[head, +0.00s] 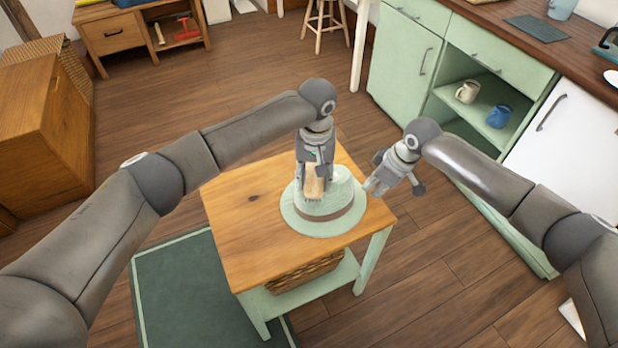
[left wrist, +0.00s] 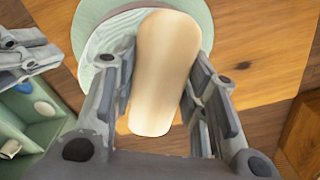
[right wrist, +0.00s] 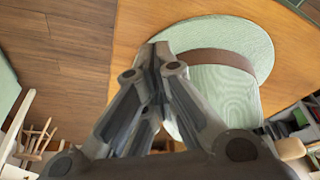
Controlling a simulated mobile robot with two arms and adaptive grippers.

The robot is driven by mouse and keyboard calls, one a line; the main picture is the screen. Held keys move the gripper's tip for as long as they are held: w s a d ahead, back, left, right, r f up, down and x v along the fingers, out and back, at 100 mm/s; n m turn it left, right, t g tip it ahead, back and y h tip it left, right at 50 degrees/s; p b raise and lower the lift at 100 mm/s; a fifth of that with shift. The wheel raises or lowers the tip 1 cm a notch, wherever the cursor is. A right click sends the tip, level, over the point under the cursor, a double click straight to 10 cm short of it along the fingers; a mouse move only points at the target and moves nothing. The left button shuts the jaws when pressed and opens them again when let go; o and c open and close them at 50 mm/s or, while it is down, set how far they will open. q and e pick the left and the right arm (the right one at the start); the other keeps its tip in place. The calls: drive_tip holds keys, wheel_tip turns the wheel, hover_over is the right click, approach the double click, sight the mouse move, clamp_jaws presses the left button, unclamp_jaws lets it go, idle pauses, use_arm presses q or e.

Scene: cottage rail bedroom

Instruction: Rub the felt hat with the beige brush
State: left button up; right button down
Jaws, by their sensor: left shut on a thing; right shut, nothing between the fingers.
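The felt hat (head: 324,220), pale green with a brown band, sits brim down on a small wooden-topped table (head: 250,225). The hat also shows in the right wrist view (right wrist: 225,90) and behind the brush in the left wrist view (left wrist: 90,30). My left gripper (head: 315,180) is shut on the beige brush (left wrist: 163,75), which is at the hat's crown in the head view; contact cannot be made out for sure. My right gripper (head: 372,188) is shut and empty beside the hat's right side, close to the brim. It also shows in the right wrist view (right wrist: 158,55).
A wicker basket (head: 305,272) sits on the table's lower shelf. A green rug (head: 190,290) lies at the left. Green cabinets (head: 410,55) with two mugs stand at the right. The left part of the tabletop is clear.

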sight(339, 177)
use_arm(q)
drive_tip(key=shift+w+d, duration=0.65)
drive_tip(key=shift+d, duration=0.5)
drive_tip(key=shift+w+d, duration=0.65)
drive_tip(key=shift+d, duration=0.5)
drive_tip(key=shift+w+d, duration=0.65)
drive_tip(key=shift+d, duration=0.5)
drive_tip(key=shift+s+a+f, duration=0.2)
drive_tip(key=shift+a+f, duration=0.1)
drive_tip(key=shift+a, duration=0.1)
drive_tip(key=shift+s+a+f, duration=0.1)
drive_tip(key=shift+s+a, duration=0.4)
drive_tip(key=shift+a, duration=0.3)
drive_tip(key=shift+s+a+f, duration=0.1)
drive_tip(key=shift+s+a, duration=0.4)
drive_tip(key=shift+a, duration=0.3)
use_arm(e)
drive_tip(key=shift+d, duration=0.1)
use_arm(q)
drive_tip(key=shift+s+a+r, duration=0.1)
drive_tip(key=shift+s+a, duration=0.35)
drive_tip(key=shift+a, duration=0.3)
drive_tip(key=shift+s+a+r, duration=0.1)
drive_tip(key=shift+s+a, duration=0.3)
drive_tip(key=shift+a, duration=0.35)
drive_tip(key=shift+s+a+r, duration=0.1)
drive_tip(key=shift+s+a, duration=0.35)
drive_tip(key=shift+a, duration=0.3)
drive_tip(key=shift+d+r, duration=0.1)
